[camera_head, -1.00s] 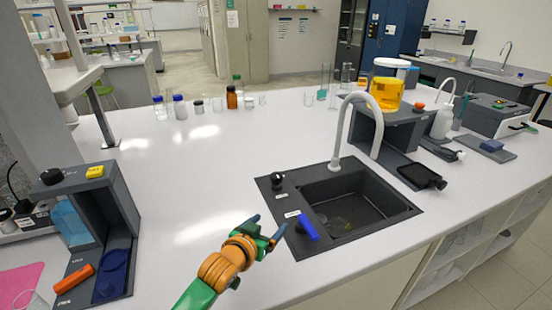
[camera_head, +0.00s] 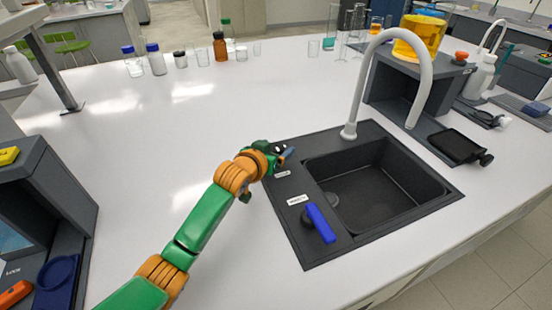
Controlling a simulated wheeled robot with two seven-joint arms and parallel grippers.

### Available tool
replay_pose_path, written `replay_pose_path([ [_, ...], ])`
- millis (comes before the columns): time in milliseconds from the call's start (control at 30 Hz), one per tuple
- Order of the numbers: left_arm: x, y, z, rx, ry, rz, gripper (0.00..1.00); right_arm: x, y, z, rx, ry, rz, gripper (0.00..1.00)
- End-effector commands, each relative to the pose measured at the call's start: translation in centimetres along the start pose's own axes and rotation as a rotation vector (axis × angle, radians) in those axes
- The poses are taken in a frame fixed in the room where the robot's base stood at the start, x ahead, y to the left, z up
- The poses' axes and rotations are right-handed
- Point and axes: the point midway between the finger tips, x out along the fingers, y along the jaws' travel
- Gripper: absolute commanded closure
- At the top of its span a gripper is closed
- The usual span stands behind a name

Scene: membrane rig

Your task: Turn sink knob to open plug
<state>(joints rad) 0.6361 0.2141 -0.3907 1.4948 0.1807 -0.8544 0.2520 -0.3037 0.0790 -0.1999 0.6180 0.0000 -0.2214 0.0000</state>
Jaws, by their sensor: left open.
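The dark sink (camera_head: 405,212) is set into the white counter, with a white curved faucet (camera_head: 424,95) at its back. A blue lever knob (camera_head: 320,223) sits on the left ledge of the sink, beside a small white label. A black knob (camera_head: 279,148) is at the back left corner of the ledge, partly hidden by my left gripper. My left gripper (camera_head: 282,157) is open, right at the black knob; I cannot tell whether it touches it. It is behind and left of the blue knob, apart from it. My right gripper is not in view.
A dark stand with a yellow container (camera_head: 419,38) is right of the faucet. Several bottles, including a brown one (camera_head: 220,46), stand at the back. A dark station (camera_head: 50,190) is at the left edge.

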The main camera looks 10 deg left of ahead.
Motion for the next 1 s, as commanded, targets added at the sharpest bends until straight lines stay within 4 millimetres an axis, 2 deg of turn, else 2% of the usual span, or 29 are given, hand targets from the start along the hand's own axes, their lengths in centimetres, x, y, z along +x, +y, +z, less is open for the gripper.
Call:
replay_pose_path([
  [33, 0.43, 0.02, 0.28, 0.000, 0.001, 0.000, 0.17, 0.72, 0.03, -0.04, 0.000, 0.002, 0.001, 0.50],
  [300, 0.49, 0.01, -0.18, 0.001, 0.000, 0.000, 0.17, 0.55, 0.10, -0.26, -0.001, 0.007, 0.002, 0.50],
  [333, 0.49, 0.01, -0.18, 0.001, 0.000, 0.000, 0.19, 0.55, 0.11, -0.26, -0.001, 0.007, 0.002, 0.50],
  [633, 0.48, 0.01, -0.14, 0.000, 0.000, 0.000, 1.00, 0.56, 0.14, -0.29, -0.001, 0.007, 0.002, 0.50],
  [1000, 0.47, 0.16, -0.16, -0.033, -0.002, -0.069, 1.00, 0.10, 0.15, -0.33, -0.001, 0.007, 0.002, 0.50],
])
